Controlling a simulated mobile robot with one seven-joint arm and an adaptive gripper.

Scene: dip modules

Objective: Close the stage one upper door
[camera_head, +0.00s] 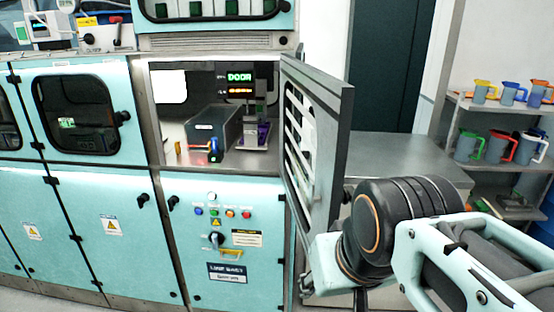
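The upper door (332,140) stands wide open, swung out from the right side of the lit compartment (172,128). It has a grey frame and a window with pale stripes. My arm comes in from the right, and its black wrist joint is in front of the door's lower outer part. A pale teal link of mine overlaps the door's bottom corner. Whether the arm touches the door cannot be told. My gripper's fingers do not show, so their state is hidden.
Inside the compartment are a grey box (212,128) and a display reading DOOR (240,77). A control panel (226,240) lies below. A closed windowed door (85,112) is on the left. A grey counter (385,160) stands behind the door, and shelves with several jugs (502,146) are at right.

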